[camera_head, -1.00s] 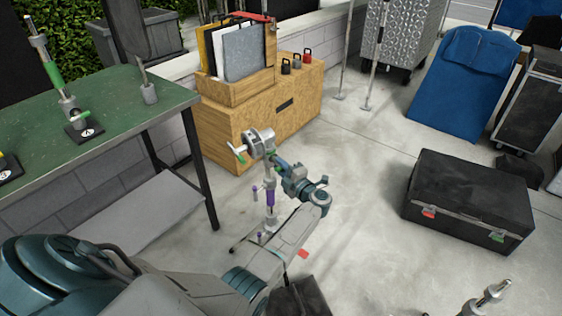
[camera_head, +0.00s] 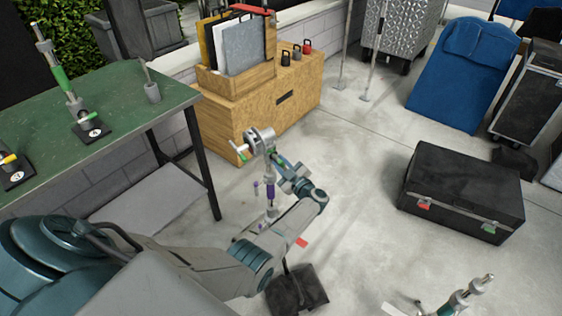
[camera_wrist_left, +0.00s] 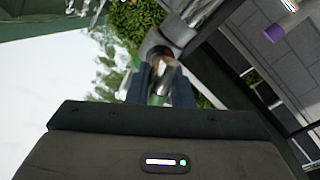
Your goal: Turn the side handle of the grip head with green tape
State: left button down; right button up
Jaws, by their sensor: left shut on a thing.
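The grip head (camera_head: 259,139) is a round grey metal clamp on top of a stand with purple tape (camera_head: 271,192) in the middle of the head view. A T-shaped handle with a green-taped end (camera_head: 243,155) sticks out at its left. My left gripper (camera_head: 278,160) is at the right side of the head and shut on the side handle, with a bit of green showing by the fingers. In the left wrist view the fingers (camera_wrist_left: 160,84) close around a metal rod (camera_wrist_left: 160,75), and the clamp body shows just beyond. My right gripper is not in view.
A green table (camera_head: 110,115) stands at left with other tube pieces on it. A wooden box (camera_head: 240,115) is behind the stand. A black case (camera_head: 465,190) lies on the floor at right. Another metal piece (camera_head: 465,295) shows at the bottom right. Open floor lies between.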

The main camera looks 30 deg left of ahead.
pick_arm(q)
jog(key=shift+m, duration=0.6)
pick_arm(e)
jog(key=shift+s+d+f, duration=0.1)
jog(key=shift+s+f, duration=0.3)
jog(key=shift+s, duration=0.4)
pick_arm(q)
jog(key=c, duration=1.3)
grip_release()
jog(key=shift+d, duration=0.1)
jog(key=v, duration=1)
jog(key=shift+s+d+b, duration=0.2)
jog(key=shift+d+b, duration=0.1)
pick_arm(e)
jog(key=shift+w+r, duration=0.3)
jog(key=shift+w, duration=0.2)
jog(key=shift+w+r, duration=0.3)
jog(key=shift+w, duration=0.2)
pick_arm(q)
jog(key=shift+f, duration=0.1)
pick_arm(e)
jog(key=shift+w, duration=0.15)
